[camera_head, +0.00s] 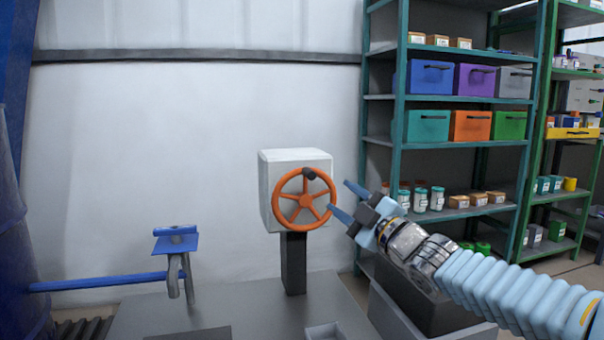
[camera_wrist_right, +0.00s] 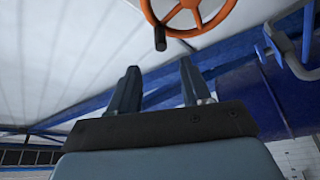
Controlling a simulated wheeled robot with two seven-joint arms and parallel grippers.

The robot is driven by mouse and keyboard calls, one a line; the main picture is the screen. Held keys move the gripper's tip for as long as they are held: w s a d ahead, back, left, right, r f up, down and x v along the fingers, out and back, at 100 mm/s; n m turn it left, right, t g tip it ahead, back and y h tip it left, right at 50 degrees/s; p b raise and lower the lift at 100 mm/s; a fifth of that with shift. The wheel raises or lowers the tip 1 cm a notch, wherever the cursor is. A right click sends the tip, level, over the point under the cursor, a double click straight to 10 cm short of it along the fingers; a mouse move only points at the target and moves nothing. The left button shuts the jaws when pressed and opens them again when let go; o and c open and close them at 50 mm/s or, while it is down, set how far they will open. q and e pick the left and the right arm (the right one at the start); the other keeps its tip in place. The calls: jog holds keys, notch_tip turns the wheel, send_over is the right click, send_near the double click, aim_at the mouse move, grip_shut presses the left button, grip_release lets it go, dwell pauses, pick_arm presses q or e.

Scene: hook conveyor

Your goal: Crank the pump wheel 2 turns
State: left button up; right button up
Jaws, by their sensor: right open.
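The orange pump wheel (camera_head: 289,212) is a spoked ring on the front of a white box (camera_head: 290,159), which stands on a dark post (camera_head: 294,264). A dark crank knob (camera_head: 309,174) sits at the top of its rim. My right gripper (camera_head: 342,201) is open and empty, just right of the wheel and apart from it. In the right wrist view the wheel (camera_wrist_right: 207,24) shows at the top, with the knob (camera_wrist_right: 160,39) hanging beyond my open fingers (camera_wrist_right: 160,88). My left gripper is not in view.
A blue bar with a hanging grey hook (camera_head: 174,277) stands at the left. Green shelves (camera_head: 461,146) with coloured bins and jars stand at the back right. A grey table (camera_head: 190,311) lies below, with a small tray (camera_head: 326,333) and a larger grey bin (camera_head: 390,312) near the front.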

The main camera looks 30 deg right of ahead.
aim_at(315, 177)
jog(key=p+x, duration=0.1)
jog(key=x, duration=1.2)
jog(key=shift+s, duration=0.1)
grip_shut()
